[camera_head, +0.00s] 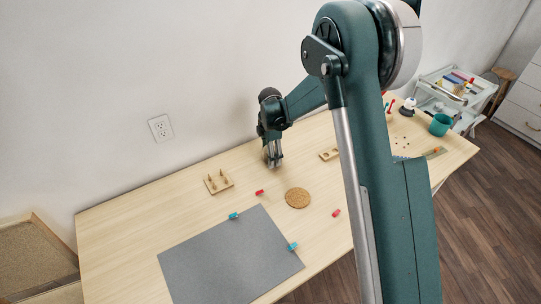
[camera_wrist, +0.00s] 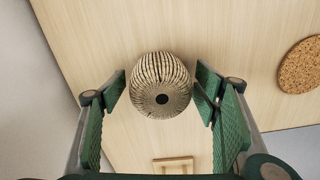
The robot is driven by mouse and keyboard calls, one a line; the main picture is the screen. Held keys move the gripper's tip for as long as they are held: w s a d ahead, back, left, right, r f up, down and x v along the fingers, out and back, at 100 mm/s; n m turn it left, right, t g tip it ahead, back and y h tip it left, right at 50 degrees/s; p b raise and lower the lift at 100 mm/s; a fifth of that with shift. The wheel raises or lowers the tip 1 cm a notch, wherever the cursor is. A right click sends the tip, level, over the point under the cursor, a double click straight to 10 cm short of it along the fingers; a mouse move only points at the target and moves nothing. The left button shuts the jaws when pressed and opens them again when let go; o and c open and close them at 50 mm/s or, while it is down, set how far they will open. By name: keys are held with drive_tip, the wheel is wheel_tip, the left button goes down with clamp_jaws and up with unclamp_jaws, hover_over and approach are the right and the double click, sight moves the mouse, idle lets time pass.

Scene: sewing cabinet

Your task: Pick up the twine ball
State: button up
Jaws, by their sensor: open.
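The twine ball (camera_wrist: 162,82) is a round, pale ball with dark strands and a dark hole in its end. In the wrist view it lies on the wooden table between the tips of my open gripper (camera_wrist: 160,90). One fingertip is on each side of it, close to its sides; I cannot tell if either touches. In the head view my gripper (camera_head: 273,155) points down over the back of the table, and I cannot make out the ball there.
A cork disc (camera_head: 297,198) lies right of a small peg board (camera_head: 218,182). A grey mat (camera_head: 230,262) covers the table's front left, with small red and blue clips around it. A teal cup (camera_head: 440,124) stands at the far right. The wall is close behind.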

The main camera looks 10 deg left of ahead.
idle(0.3)
drive_tip(key=c, duration=1)
drive_tip(key=shift+r+p, duration=0.7)
drive_tip(key=shift+r, duration=4.3)
drive_tip(key=shift+c, duration=0.2)
